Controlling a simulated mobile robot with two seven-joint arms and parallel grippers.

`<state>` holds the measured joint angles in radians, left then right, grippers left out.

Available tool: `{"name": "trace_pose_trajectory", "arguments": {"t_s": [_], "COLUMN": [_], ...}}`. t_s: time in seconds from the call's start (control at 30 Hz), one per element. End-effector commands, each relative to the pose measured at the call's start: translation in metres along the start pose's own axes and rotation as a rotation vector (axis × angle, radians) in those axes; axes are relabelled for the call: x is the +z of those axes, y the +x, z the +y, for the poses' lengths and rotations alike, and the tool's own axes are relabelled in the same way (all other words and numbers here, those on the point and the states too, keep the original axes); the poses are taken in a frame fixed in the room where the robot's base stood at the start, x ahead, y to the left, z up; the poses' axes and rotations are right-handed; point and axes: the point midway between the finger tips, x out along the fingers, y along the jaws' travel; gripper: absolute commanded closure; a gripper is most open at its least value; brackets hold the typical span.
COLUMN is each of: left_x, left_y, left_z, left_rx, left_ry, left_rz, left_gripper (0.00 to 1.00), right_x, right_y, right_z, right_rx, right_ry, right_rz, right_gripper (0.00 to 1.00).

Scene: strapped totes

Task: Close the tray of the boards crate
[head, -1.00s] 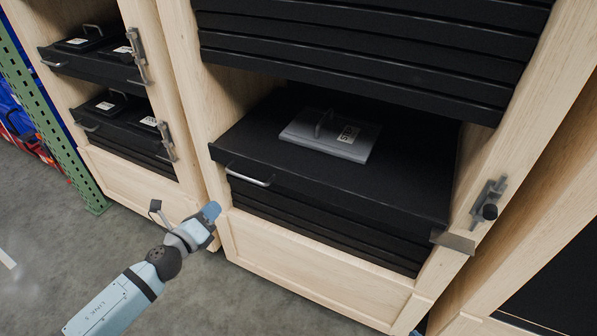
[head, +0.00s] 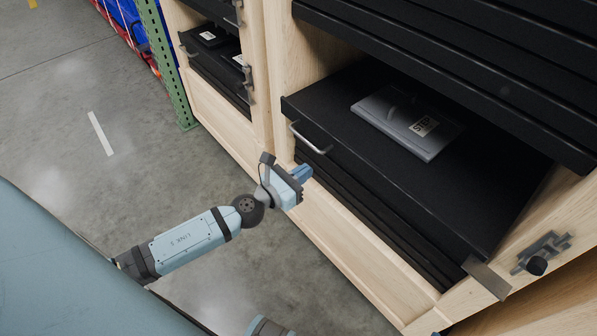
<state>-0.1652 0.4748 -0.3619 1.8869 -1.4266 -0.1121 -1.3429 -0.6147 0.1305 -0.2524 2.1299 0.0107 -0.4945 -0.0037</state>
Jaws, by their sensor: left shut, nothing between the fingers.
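A black tray (head: 375,150) sticks out of a pale wooden crate (head: 285,65) on the right, its front edge standing past the trays stacked below it. A silver handle (head: 311,139) is on the left part of its front. A grey plate (head: 405,122) with a small raised grip and a white label lies on the tray; I cannot read the label surely. My left gripper (head: 303,173) is shut and empty, just below and in front of the handle, apart from it. My right gripper is not in view.
A metal latch with a black knob (head: 537,265) is on the crate's right post, and a flat metal plate (head: 487,278) sits by the tray's right front corner. Another crate (head: 220,110) with black trays stands at left. Grey floor (head: 70,120) is clear at left.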

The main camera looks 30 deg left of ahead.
Motion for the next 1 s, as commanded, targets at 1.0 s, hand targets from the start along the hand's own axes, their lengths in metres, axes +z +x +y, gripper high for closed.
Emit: {"name": "trace_pose_trajectory", "arguments": {"t_s": [1.0], "left_x": [0.0], "left_y": [0.097], "left_z": [0.0], "left_rx": [0.0], "left_ry": [-0.002], "left_rz": [-0.001], "left_gripper": [1.0], "right_x": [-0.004], "right_y": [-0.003], "right_z": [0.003], "right_rx": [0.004], "right_ry": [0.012], "right_rz": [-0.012], "right_gripper": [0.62]}}
